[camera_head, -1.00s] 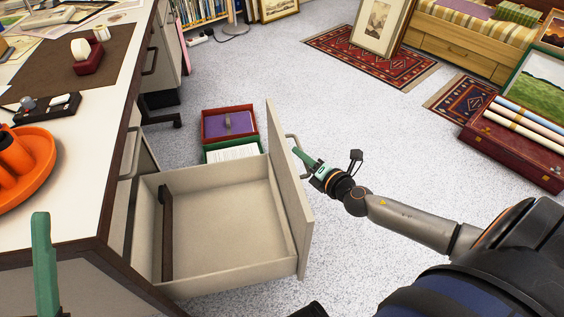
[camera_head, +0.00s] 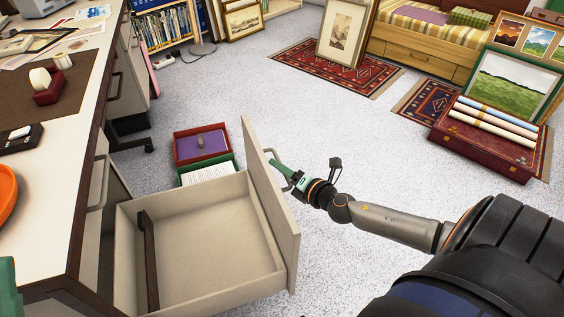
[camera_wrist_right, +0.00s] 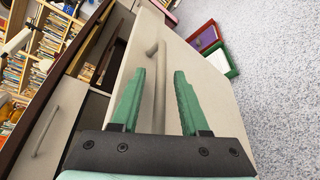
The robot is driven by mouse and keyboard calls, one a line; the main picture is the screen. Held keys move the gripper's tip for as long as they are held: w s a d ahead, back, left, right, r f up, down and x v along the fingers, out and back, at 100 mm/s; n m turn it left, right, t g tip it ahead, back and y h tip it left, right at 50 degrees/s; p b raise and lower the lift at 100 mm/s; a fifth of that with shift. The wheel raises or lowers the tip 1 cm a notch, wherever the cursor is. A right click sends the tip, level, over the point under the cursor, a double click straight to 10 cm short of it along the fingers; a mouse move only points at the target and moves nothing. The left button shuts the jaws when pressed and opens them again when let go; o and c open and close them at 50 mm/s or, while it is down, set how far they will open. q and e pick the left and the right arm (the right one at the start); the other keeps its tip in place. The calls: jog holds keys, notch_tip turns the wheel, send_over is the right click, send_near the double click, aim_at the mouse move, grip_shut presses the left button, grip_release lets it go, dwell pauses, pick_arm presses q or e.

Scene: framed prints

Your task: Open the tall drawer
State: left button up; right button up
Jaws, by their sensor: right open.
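The tall drawer (camera_head: 215,240) is pulled well out of the white desk at the lower left, its inside bare except for a dark divider strip. Its pale front panel (camera_head: 270,205) faces right and carries a bar handle (camera_head: 281,172). My right gripper (camera_head: 281,168) is at this handle. In the right wrist view, its open green fingers (camera_wrist_right: 160,100) stand on either side of the handle bar (camera_wrist_right: 160,85); contact cannot be told.
The white desk (camera_head: 60,190) fills the left side, with another handled drawer front (camera_head: 97,185) beside the open one. Red and green boxes (camera_head: 203,145) lie on the floor behind the drawer. A maroon case (camera_head: 485,145) stands at the right. Speckled floor between is clear.

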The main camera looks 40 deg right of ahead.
jog(key=shift+s, duration=0.15)
jog(key=v, duration=1.2)
jog(key=shift+s+r, duration=0.1)
jog(key=shift+s, duration=0.05)
dwell(0.4)
